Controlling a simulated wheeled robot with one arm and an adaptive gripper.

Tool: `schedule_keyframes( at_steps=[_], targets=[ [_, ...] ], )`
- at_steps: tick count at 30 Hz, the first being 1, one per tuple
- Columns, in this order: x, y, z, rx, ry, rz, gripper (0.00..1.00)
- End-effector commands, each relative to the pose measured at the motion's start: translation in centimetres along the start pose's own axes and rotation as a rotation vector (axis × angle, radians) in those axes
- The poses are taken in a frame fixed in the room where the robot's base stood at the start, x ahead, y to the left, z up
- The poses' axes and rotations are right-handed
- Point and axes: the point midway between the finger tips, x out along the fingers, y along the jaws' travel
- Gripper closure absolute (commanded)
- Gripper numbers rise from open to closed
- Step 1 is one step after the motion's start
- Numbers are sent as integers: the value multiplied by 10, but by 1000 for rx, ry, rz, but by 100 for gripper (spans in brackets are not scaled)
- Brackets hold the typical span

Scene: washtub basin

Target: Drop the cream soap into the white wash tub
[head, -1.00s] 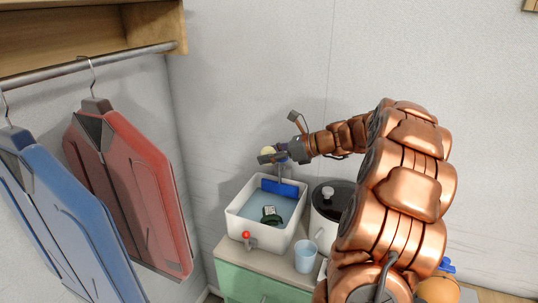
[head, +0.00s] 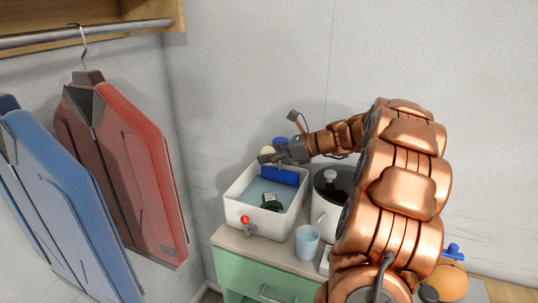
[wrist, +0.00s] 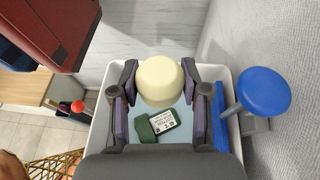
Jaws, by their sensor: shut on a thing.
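The cream soap (wrist: 160,81) is a round, pale block between my gripper's fingers in the wrist view; it also shows in the head view (head: 267,153). My gripper (wrist: 160,90) is shut on it, with a finger on each side. In the head view my gripper (head: 272,157) is over the far part of the white wash tub (head: 240,207). The tub holds bluish water, and its rim also shows in the wrist view (wrist: 99,128). The soap is above the water, and the tub's far rim is partly hidden by my gripper.
A dark green item with a white label (wrist: 160,122) lies in the tub. A blue piece (head: 279,175) is at its far side. A red-knobbed tap (head: 245,219) is at the front. A lidded white pot (head: 325,211) and blue cup (head: 307,241) stand right. Jackets (head: 125,170) hang left.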

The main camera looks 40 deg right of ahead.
Motion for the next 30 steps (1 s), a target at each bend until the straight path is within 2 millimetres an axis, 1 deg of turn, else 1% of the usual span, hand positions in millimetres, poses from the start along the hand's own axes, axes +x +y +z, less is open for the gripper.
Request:
schedule_keyframes(
  at_steps=[1, 2, 9, 10, 18, 22, 26, 30],
  targets=[
    [0, 0, 0, 0, 0, 0, 90],
    [0, 0, 0, 0, 0, 0, 52],
    [0, 0, 0, 0, 0, 0, 27],
    [0, 0, 0, 0, 0, 0, 25],
    [0, 0, 0, 0, 1, 0, 25],
    [-6, 0, 0, -1, 1, -1, 25],
    [-23, -1, 0, -1, 1, -3, 25],
    [-49, 0, 0, 0, -2, -2, 25]
  ],
)
